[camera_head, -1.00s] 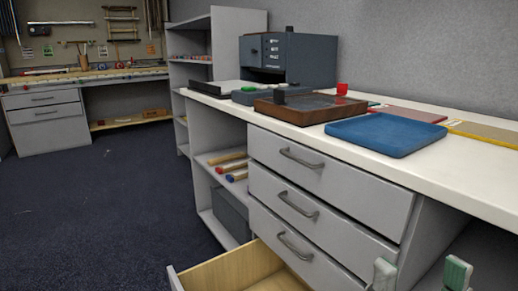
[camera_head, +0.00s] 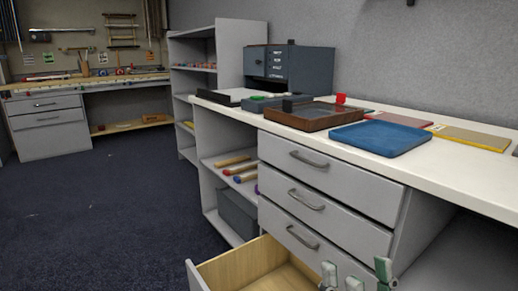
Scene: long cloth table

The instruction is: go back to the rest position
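My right gripper (camera_head: 356,272) is at the bottom edge of the head view, right of centre, in front of the drawer unit. Its pale green fingertips stand apart with nothing visible held between them; the rest of it is cut off by the frame. My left gripper is not in view. The open bottom drawer (camera_head: 222,270), with light wood inside, lies just left of the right gripper. The part of its inside that shows is empty.
A white worktop (camera_head: 440,175) carries a blue tray (camera_head: 380,139), a brown wooden tray (camera_head: 312,118) and a dark small-drawer cabinet (camera_head: 290,68). The dark blue carpet (camera_head: 90,215) at left is clear.

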